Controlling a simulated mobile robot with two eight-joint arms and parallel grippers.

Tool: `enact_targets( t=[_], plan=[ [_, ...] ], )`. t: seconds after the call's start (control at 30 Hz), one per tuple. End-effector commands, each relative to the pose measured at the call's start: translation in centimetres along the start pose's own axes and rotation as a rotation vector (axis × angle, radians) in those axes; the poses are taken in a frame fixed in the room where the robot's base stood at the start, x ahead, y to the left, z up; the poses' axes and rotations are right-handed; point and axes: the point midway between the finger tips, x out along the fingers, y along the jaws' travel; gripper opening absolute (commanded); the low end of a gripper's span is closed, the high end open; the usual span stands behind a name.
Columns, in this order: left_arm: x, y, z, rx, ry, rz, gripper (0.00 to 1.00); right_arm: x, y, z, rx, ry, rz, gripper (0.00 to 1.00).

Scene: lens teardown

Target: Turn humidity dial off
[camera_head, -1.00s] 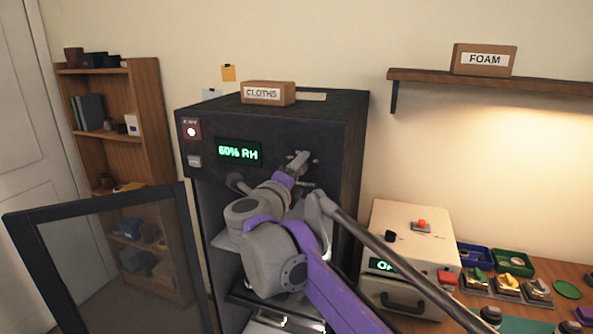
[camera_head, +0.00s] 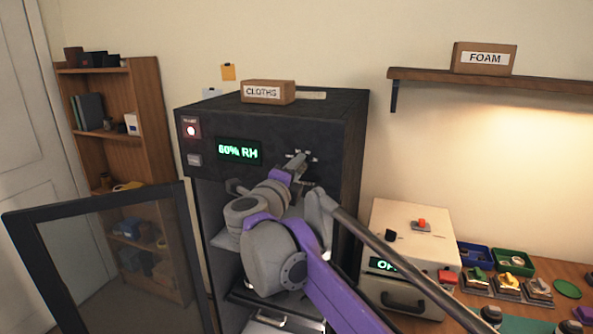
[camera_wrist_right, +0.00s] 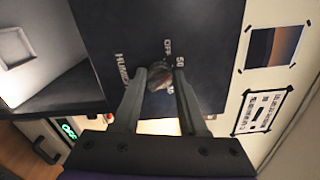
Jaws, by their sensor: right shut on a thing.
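The humidity dial (camera_wrist_right: 160,77) is a small rounded knob on the dark front panel of the cabinet (camera_head: 347,150). In the right wrist view it sits between my right gripper's fingers (camera_wrist_right: 160,84), which are closed on its sides. The marks OFF and 50 show beside it, with part of the HUMIDITY label; another mark is partly hidden. In the head view my right gripper (camera_head: 300,158) is at the panel, right of the green display (camera_head: 239,150) reading 60% RH, and covers the dial. My left gripper is not in view.
The cabinet's glass door (camera_head: 110,260) stands open at the left. A box labelled CLOTHS (camera_head: 267,92) sits on top of the cabinet. A pale box-shaped device (camera_head: 408,228) stands to the right, beside several small parts and trays on the table.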

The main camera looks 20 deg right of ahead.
Motion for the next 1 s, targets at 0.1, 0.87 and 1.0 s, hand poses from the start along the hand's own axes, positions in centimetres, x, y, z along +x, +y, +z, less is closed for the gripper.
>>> enact_targets(
  t=[0.1,0.87,1.0],
  plan=[
    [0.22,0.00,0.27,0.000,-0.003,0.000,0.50,0.00,0.10,-0.02,-0.100,0.000,0.000,0.00],
    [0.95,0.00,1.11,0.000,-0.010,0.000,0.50,0.00,0.13,-0.03,-0.580,0.000,0.000,0.00],
    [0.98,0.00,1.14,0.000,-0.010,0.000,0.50,0.00,0.12,-0.03,-0.602,0.000,0.000,0.00]
  ],
)
